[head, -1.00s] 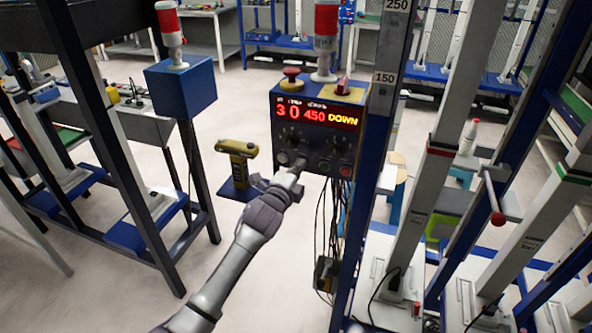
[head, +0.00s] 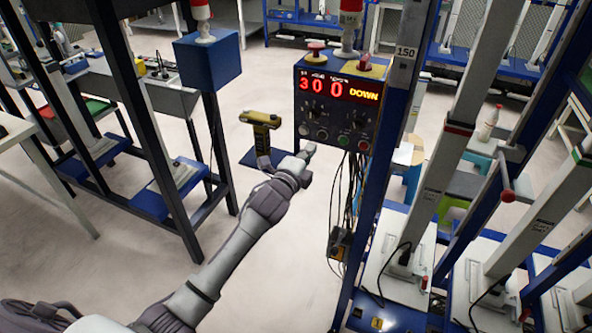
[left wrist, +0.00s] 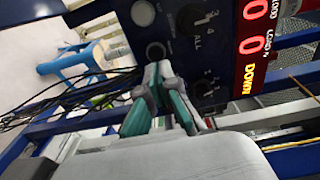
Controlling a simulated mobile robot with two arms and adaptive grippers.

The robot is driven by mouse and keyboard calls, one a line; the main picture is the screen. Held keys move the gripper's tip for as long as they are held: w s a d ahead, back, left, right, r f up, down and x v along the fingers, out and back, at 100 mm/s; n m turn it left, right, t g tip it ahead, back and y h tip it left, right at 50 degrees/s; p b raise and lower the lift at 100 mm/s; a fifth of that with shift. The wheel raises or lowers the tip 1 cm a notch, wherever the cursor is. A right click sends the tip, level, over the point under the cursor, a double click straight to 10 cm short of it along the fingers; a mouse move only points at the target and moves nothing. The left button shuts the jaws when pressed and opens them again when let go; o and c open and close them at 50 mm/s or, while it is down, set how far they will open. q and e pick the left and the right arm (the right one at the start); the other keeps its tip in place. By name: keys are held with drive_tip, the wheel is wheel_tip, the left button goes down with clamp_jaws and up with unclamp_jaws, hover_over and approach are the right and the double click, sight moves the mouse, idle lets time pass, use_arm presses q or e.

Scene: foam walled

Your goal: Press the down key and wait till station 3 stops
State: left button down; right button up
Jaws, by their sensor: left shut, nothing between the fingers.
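The control box (head: 338,105) has a red and yellow display (head: 338,90) reading 3, 0, 0 and DOWN. Knobs and a row of round keys sit below the display, among them a green key (head: 343,140). My left gripper (head: 307,150) is shut and empty, just in front of the box's lower left corner, by the leftmost keys. Another pale key (left wrist: 143,13) shows beyond. The right gripper is not in view.
A blue upright post (head: 392,130) stands right of the box, with metal columns on blue-framed stations beyond. Cables (head: 352,195) hang below the box. A yellow device (head: 260,120) stands behind my gripper. A blue box (head: 207,60) is at the left.

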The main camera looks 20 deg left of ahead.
use_arm(q)
drive_tip(key=s, duration=0.6)
drive_tip(key=shift+s+a+f+b, duration=0.15)
drive_tip(key=shift+s+a+b, duration=0.2)
drive_tip(key=shift+s, duration=0.05)
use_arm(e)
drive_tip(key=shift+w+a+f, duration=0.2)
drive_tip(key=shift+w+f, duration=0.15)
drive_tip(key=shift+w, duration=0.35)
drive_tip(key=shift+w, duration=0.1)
